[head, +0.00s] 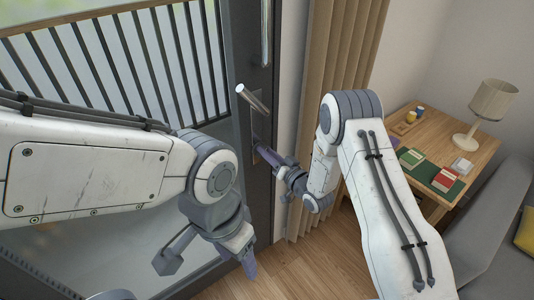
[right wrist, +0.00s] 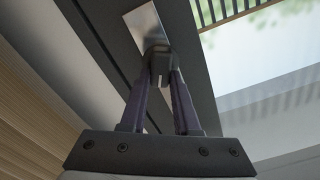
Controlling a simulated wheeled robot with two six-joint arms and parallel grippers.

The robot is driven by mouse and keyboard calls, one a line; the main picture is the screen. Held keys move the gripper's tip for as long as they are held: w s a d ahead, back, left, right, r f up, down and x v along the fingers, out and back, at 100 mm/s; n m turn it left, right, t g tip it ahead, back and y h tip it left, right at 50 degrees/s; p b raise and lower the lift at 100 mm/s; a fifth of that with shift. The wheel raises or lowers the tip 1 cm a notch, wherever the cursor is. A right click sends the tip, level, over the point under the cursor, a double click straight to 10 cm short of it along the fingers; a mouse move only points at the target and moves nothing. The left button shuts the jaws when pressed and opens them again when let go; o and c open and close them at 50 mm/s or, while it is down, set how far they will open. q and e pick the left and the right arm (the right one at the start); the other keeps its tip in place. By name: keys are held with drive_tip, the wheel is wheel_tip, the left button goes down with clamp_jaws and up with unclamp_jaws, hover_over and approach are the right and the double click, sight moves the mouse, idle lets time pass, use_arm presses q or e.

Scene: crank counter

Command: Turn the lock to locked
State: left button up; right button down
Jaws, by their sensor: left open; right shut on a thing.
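The lock's dark turn knob (right wrist: 160,62) sits on a shiny metal plate (right wrist: 144,26) on the dark door frame, in the right wrist view. A pale mark shows on the knob's face. My right gripper (right wrist: 162,80) is shut on the knob, one finger on each side. In the head view my right gripper (head: 264,151) reaches the door edge below the silver door handle (head: 253,98) and hides most of the lock. My left gripper (head: 209,264) is open and empty, low in front of the door, its fingers wide apart.
A wooden table (head: 473,152) with a lamp (head: 492,105) and books stands at right beside a grey sofa (head: 490,240). Wooden floor (head: 318,268) is clear.

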drive_tip(key=m, duration=0.8)
drive_tip(key=f+m, duration=0.1)
drive_tip(key=m, duration=0.3)
drive_tip(key=shift+w+d, duration=0.25)
drive_tip(key=shift+d, duration=0.05)
idle(0.4)
drive_tip(key=c, duration=0.6)
unclamp_jaws()
drive_tip(key=shift+c, duration=0.2)
drive_tip(key=v, duration=1)
drive_tip(key=shift+s, duration=0.2)
